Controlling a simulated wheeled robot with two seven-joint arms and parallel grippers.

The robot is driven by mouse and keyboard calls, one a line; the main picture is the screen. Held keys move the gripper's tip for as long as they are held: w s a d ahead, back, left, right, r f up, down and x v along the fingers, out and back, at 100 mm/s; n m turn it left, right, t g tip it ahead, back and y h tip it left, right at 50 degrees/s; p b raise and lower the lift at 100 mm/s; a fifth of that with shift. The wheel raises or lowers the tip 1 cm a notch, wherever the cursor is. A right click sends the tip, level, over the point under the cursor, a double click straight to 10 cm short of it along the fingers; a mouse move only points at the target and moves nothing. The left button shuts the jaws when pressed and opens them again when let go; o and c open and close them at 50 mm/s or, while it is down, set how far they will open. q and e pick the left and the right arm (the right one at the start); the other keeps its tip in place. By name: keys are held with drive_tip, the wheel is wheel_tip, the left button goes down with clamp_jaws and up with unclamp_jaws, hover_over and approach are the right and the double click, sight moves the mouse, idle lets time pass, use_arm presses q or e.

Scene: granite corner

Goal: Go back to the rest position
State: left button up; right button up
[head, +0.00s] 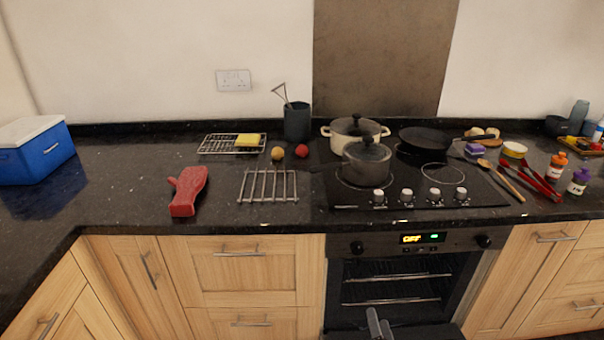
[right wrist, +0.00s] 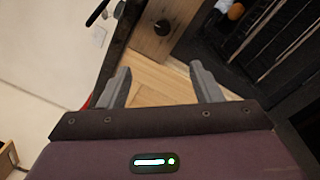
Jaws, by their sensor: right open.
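My right gripper (head: 378,322) shows at the bottom edge of the head view, in front of the oven (head: 405,285). In the right wrist view my right gripper (right wrist: 160,72) has its two fingers wide apart, with nothing between them. Light wood lies behind the fingers there. My left gripper is not in the head view.
The dark worktop (head: 120,170) holds a blue cooler box (head: 38,155), a red oven mitt (head: 188,192) and a metal rack (head: 268,186). A grey pot (head: 367,165), a cream pot (head: 342,132) and a black pan (head: 430,141) stand on the hob. Racks show inside the oven.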

drive_tip(key=s+d+f+m+g+h, duration=0.1)
drive_tip(key=s+d+f+m+g, duration=0.25)
drive_tip(key=f, duration=0.55)
drive_tip(key=s+d+f+m+g+h, duration=0.1)
drive_tip(key=s+d+f+m+g, duration=0.1)
drive_tip(key=s+f+m, duration=0.5)
drive_tip(key=s+d+f+m+g+h, duration=0.1)
drive_tip(key=s+d+f+m+g, duration=0.15)
drive_tip(key=f, duration=0.85)
drive_tip(key=s+a+f+m+g, duration=0.1)
drive_tip(key=s+f+m+g, duration=0.2)
drive_tip(key=s, duration=0.7)
drive_tip(key=s+a+f+m+g+y, duration=0.1)
drive_tip(key=s+f+m+g, duration=0.2)
drive_tip(key=s+f, duration=0.3)
drive_tip(key=s+a+f+m+g, duration=0.1)
drive_tip(key=s+f+m+g, duration=0.2)
drive_tip(key=s, duration=1)
wheel_tip(320, 180, down, 2)
drive_tip(key=shift+s+f+m+g+y, duration=0.1)
drive_tip(key=shift+s+m+g+y, duration=0.25)
drive_tip(key=shift+m, duration=0.25)
drive_tip(key=shift+a, duration=0.1)
